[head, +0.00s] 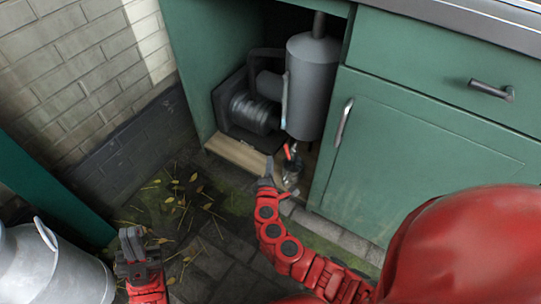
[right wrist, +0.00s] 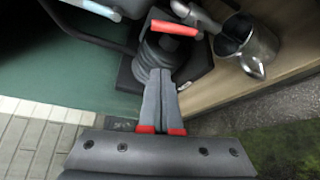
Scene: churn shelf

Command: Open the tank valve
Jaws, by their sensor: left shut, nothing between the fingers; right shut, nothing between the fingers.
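The grey tank (head: 312,85) hangs upright in the open bay of the green cabinet. The valve's red handle (head: 287,151) shows below the tank; in the right wrist view the handle (right wrist: 174,28) lies just beyond my fingertips, with a visible gap. A metal jug (head: 292,172) stands under the valve and also shows in the right wrist view (right wrist: 258,45). My right gripper (head: 267,170) is shut and empty, just left of the jug in the head view; its fingers (right wrist: 160,74) are together. My left gripper (head: 132,244) is shut and empty, low over the paving.
A dark ribbed machine (head: 253,112) sits left of the tank. A closed green door (head: 420,165) with a metal handle is on the right. A large metal churn (head: 50,265) stands at lower left. Leaf-strewn paving (head: 185,205) lies between the brick wall and the cabinet.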

